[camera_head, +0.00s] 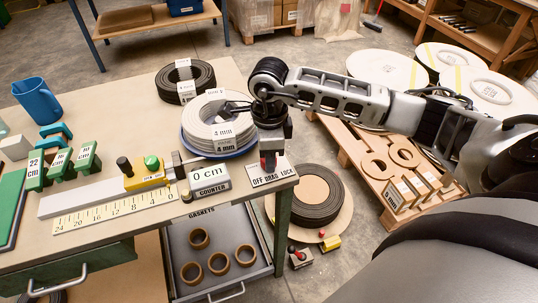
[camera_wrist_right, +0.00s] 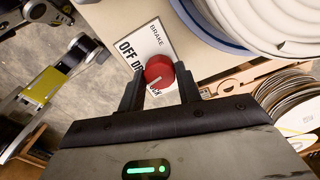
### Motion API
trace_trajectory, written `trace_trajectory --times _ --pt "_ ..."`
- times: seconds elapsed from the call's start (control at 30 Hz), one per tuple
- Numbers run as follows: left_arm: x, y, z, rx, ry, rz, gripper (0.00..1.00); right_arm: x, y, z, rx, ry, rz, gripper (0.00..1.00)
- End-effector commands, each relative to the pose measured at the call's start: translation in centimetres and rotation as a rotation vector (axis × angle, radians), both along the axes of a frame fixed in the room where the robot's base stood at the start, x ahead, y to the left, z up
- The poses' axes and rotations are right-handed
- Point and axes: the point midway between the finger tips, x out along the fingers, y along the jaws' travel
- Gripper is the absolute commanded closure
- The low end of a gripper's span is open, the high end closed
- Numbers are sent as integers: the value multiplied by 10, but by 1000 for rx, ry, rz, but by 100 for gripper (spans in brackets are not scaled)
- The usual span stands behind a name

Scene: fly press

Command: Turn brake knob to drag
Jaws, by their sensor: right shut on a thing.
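The red brake knob (camera_wrist_right: 158,70) sits beside the white BRAKE label (camera_wrist_right: 140,43) in the right wrist view. A pale pointer line shows on its face, toward the lower left of that picture. The label reads OFF, DRAG and LOCK, and the knob and a finger partly cover the lettering. My right gripper (camera_wrist_right: 160,88) is shut on the knob, one dark finger on each side. In the head view my right gripper (camera_head: 270,158) points down at the bench corner, just above the OFF DRAG LOCK label (camera_head: 271,175); it largely hides the knob there. My left gripper is out of view.
A white hose coil (camera_head: 208,128) on a blue-rimmed reel stands close to my right gripper. The COUNTER block (camera_head: 210,181) reads 0 cm, left of the label. A yellow clamp block (camera_head: 146,176) and a ruler (camera_head: 115,206) lie further left. An open gasket drawer (camera_head: 218,262) juts out below.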

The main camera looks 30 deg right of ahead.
Motion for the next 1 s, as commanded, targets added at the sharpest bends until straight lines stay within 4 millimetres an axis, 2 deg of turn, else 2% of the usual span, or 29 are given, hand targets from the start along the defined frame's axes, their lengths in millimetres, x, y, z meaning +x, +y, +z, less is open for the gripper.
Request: trace_trajectory --times 0.4,0.9,0.93,1.0 --pt "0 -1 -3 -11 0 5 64 0 -1 1 -3 -2 -171 89" --pt "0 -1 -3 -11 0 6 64 1 -1 2 -3 -2 -187 89" --pt "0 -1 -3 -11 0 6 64 1 -1 2 -3 -2 -187 58" --pt "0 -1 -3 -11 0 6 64 0 -1 1 -3 -2 -187 45"
